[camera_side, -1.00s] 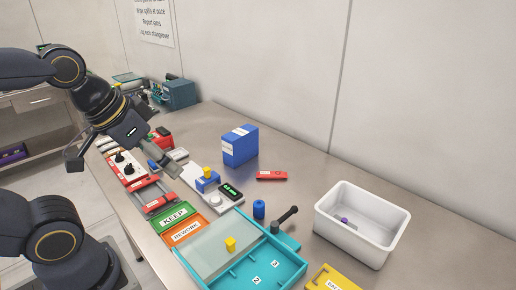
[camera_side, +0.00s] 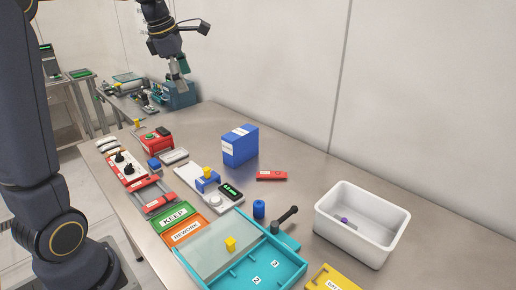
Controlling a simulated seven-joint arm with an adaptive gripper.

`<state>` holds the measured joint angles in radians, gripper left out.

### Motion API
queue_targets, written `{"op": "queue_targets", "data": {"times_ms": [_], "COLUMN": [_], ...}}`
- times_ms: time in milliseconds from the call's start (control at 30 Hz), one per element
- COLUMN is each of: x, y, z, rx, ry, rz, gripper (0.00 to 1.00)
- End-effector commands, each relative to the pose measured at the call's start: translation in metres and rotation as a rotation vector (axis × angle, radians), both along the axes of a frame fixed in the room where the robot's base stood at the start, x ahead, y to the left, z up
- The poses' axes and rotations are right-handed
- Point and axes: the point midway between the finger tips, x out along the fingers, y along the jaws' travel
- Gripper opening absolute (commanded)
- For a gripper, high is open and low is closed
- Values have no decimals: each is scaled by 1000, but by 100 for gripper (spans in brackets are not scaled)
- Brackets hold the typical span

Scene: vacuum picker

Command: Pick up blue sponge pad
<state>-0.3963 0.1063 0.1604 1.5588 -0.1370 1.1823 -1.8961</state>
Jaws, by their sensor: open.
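My gripper (camera_side: 183,88) is raised near the back of the bench, pointing down, in front of the teal bin. It is open, and nothing shows between its fingers. It is well above and to the right of the small blue block, apart from it.
A blue box (camera_side: 240,147) stands mid-bench. A red device (camera_side: 156,140), a white scale (camera_side: 223,200), KEEP and REWORK plates, a teal tray (camera_side: 296,262) and a white tub (camera_side: 361,224) crowd the bench. Bench behind the blue box is clear.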

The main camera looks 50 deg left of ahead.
Motion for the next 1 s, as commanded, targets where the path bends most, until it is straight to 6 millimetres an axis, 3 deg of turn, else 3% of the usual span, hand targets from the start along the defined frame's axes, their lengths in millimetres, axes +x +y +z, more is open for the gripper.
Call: {"op": "queue_targets", "data": {"times_ms": [33,200,333,400,533,667,1000], "x": [7,-2,-28,-44,-59,-61,-60], "y": [40,146,197,209,219,218,218], "z": [-20,-90,-144,-167,-186,-207,-282], "rx": [-35,-103,-127,-145,-163,-166,-164], "ry": [37,141,219,258,283,285,284], "rz": [148,486,588,623,656,656,654], "gripper": [85,85,85,85,85,85,85]}}
